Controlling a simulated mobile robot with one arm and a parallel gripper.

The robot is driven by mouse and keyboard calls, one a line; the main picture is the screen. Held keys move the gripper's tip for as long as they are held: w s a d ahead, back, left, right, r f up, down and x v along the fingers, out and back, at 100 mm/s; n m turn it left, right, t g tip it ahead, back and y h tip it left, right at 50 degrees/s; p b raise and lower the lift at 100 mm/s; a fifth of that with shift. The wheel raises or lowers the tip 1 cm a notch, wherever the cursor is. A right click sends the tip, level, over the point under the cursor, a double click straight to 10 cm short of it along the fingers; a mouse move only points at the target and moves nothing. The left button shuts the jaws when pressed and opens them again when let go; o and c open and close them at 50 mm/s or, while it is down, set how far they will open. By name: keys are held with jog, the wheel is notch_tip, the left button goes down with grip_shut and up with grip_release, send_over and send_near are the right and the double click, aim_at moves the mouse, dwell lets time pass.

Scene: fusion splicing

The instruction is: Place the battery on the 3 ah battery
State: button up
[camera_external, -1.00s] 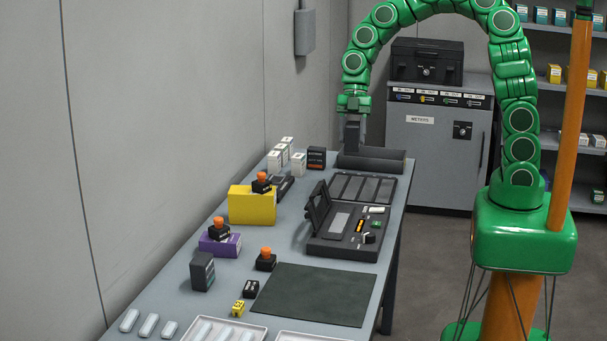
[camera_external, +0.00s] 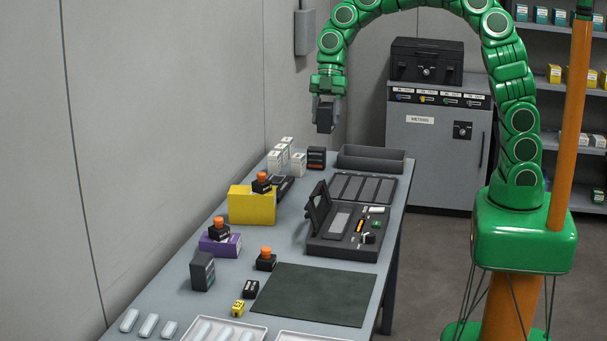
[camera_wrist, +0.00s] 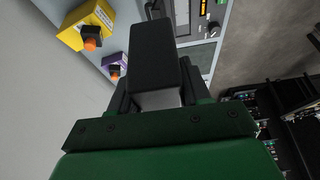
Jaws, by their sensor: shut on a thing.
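My gripper (camera_external: 326,107) is shut on a dark battery (camera_external: 324,121) and holds it in the air above the far end of the table. The battery also shows in the wrist view (camera_wrist: 154,55), a plain dark block between the fingers. Two dark blocks stand on the table: one (camera_external: 316,158) at the back beside small white boxes, another (camera_external: 202,271) at the left front. Their labels are too small to read, so I cannot tell which is the 3 ah battery. The held battery is apart from both.
An open dark bin (camera_external: 372,152) sits at the table's far end. A splicer unit (camera_external: 343,246), a yellow box (camera_external: 250,209), a purple box (camera_external: 220,245) and a green mat (camera_external: 315,295) lie nearer. A wall is close on the left.

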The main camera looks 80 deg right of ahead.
jog(key=w+a, duration=0.4)
jog(key=a, duration=0.4)
jog(key=w+a, duration=0.4)
jog(key=a, duration=2.4)
send_near(196, 264)
jog(key=shift+s+a+f, duration=0.1)
jog(key=shift+a+f, duration=0.05)
jog(key=shift+a, duration=0.3)
jog(key=shift+s+a+f, duration=0.1)
jog(key=shift+a, duration=0.3)
jog(key=shift+w+a+f, duration=0.1)
jog(key=shift+w+f, duration=0.05)
jog(key=shift+f, duration=0.1)
jog(key=shift+f, duration=1.5)
jog(key=shift+f, duration=0.1)
